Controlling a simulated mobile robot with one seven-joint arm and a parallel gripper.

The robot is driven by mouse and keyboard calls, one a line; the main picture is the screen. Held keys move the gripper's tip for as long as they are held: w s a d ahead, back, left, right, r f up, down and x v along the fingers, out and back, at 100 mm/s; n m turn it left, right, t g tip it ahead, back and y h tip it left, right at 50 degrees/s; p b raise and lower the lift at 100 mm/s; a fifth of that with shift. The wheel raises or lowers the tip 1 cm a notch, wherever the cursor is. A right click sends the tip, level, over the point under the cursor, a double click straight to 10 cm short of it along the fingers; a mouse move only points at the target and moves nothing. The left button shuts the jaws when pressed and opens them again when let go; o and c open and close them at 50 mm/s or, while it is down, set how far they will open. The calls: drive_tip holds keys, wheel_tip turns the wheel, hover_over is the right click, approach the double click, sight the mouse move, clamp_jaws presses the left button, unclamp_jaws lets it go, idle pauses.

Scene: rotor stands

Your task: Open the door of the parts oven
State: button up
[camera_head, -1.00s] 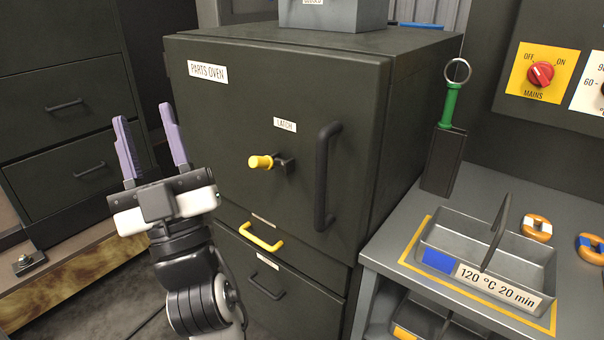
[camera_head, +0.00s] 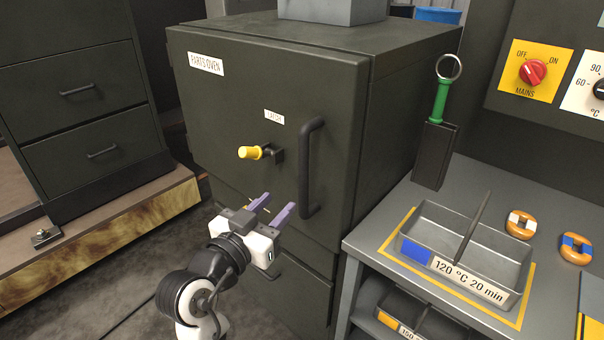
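The parts oven (camera_head: 225,110) is a dark cabinet with a "PARTS OVEN" label at its upper left. Its door looks shut. A yellow-tipped latch (camera_head: 250,153) sticks out of the door's middle under a small label. A black vertical bar handle (camera_head: 311,168) is on the door's right side. My gripper (camera_head: 274,204) is in front of the lower door, below the latch and to the lower left of the handle. Its two purple fingers are apart with nothing seen between them. It appears clear of both latch and handle.
A grey bench (camera_head: 377,237) stands at right with a divided metal tray (camera_head: 470,281), two orange rings (camera_head: 521,225) and a green-handled tool in a dark holder (camera_head: 436,152). Dark drawers (camera_head: 75,90) stand at left above a wooden plinth. Floor in front is open.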

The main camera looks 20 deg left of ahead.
sight(301, 179)
drive_tip(key=w+p, duration=0.1)
drive_tip(key=w, duration=0.2)
drive_tip(key=w+d, duration=0.1)
drive_tip(key=w, duration=0.2)
drive_tip(key=w+p, duration=0.1)
drive_tip(key=w, duration=0.3)
drive_tip(key=shift+d+r+p, duration=0.15)
drive_tip(key=shift+d+p, duration=0.1)
drive_tip(key=shift+p, duration=0.1)
drive_tip(key=shift+w+d, duration=0.1)
drive_tip(key=shift+w, duration=0.5)
drive_tip(key=shift+c, duration=0.5)
clamp_jaws()
